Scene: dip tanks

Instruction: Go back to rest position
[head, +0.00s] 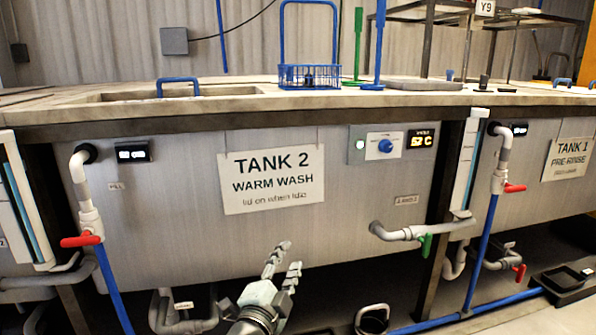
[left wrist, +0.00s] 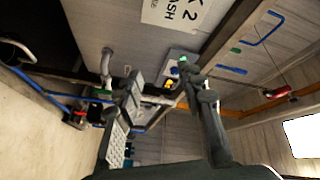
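My left gripper (head: 288,257) is in the lower middle of the head view, in front of the Tank 2 front panel (head: 180,210) and below its sign (head: 272,179). Its two fingers point up and stand apart with nothing between them. In the left wrist view the same gripper (left wrist: 160,75) shows its fingers spread, with the tank front beyond them. My right gripper is in neither view.
The tank bench rim (head: 240,112) runs across above the gripper. A blue wire basket (head: 310,77) stands on it. A pipe with a green valve handle (head: 426,244) juts out right of the gripper. A red-handled valve (head: 82,240) is at left.

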